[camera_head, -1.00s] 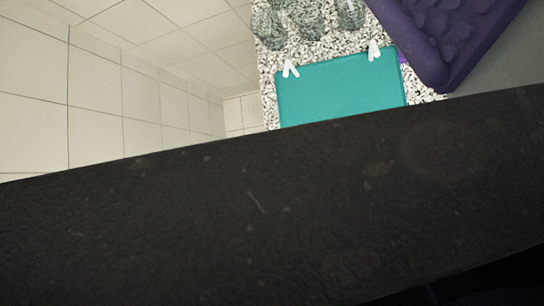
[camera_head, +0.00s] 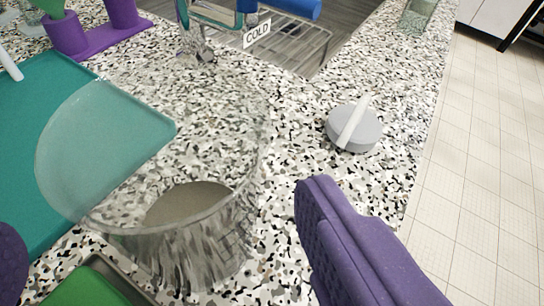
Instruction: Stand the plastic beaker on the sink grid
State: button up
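The clear plastic beaker (camera_head: 215,245) is large and close in the lower left, over the speckled counter. Its wide rim faces up and towards me; I cannot tell whether its base touches the counter. My gripper (camera_head: 158,210) is open, with one purple finger right of the beaker and a bit of purple, seemingly the other finger, at the lower left edge. A gap shows between the beaker and the right finger. The sink grid (camera_head: 305,45), made of metal wires, lies at the top middle, beyond the beaker and partly cut off by the frame.
A grey round dish (camera_head: 358,133) with a white stick is right of the beaker. A teal mat (camera_head: 45,95) lies left, a purple stand (camera_head: 105,35) behind it. A tap with a COLD tag (camera_head: 257,33) overhangs the sink side. A green item (camera_head: 75,290) is at lower left. The counter ends right.

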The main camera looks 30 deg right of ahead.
aim_at(179, 130)
jog(key=shift+w+d+f, duration=0.25)
jog(key=shift+w, duration=0.05)
jog(key=b+x, duration=0.1)
jog(key=x, duration=0.2)
jog(key=b+x, duration=0.2)
jog(key=x, duration=0.1)
jog(key=shift+a+f, duration=0.15)
jog(key=shift+f, duration=0.25)
jog(key=shift+w, duration=0.3)
jog(key=c, duration=0.8)
jog(key=shift+r, duration=0.1)
jog(key=shift+c, duration=0.2)
